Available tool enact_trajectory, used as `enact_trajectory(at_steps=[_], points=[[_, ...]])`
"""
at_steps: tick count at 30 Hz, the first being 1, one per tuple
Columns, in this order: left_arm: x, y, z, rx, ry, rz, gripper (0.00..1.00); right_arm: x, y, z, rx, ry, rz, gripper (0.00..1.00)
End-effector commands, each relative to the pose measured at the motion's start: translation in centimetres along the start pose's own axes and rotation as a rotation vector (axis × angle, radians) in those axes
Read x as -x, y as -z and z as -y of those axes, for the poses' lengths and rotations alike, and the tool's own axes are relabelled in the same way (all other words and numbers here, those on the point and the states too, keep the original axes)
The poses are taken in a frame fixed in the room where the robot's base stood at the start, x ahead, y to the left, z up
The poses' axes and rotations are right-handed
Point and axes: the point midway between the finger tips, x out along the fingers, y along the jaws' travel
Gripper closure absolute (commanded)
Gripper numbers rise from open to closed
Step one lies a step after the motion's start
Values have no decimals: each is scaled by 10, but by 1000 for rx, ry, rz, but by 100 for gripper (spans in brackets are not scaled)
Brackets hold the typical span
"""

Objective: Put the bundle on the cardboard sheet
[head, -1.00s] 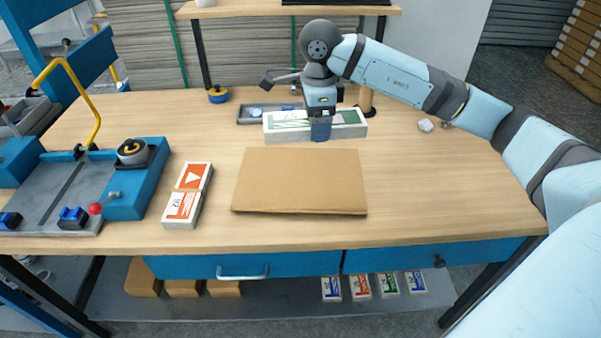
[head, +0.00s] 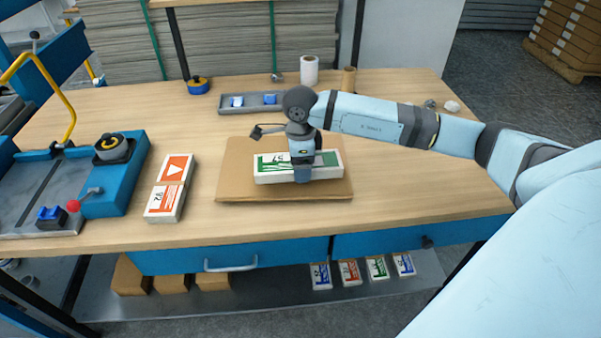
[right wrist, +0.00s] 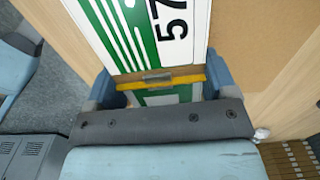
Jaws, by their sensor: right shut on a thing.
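The bundle (head: 270,171) is a long white block with green print and a 57 mark. In the head view it is over the cardboard sheet (head: 235,192), a flat brown board on the table. My right gripper (head: 302,178) is shut across the bundle near its middle. In the right wrist view the fingers (right wrist: 160,82) straddle the bundle (right wrist: 125,30), with a yellow band across it, and the cardboard (right wrist: 255,45) shows beside it. Whether the bundle touches the cardboard or hangs just above it, I cannot tell. My left gripper is not in view.
An orange-printed bundle (head: 171,186) lies left of the cardboard. A blue cutting machine (head: 115,185) stands at the far left. A grey tray (head: 252,103), a white roll (head: 309,71) and a blue tape roll (head: 197,85) are behind.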

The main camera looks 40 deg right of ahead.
Motion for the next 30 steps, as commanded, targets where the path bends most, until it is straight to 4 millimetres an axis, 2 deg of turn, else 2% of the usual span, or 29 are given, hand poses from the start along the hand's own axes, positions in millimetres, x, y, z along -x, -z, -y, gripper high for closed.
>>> enact_trajectory(at_steps=[6, 18, 19, 20, 26, 30], points=[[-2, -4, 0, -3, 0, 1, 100, -33, 0, -1, -1, -3, -1, 55], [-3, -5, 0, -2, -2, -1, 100, -40, 0, 0, -1, 0, 0, 55], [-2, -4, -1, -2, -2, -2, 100, -39, 0, 0, -1, -1, 0, 17], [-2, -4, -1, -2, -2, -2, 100, -38, 0, 0, -1, -1, 0, 11], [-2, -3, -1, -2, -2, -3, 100, -38, 0, 0, 0, -1, -1, 11], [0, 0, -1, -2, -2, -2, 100, -31, 0, 0, 0, 0, 0, 11]])
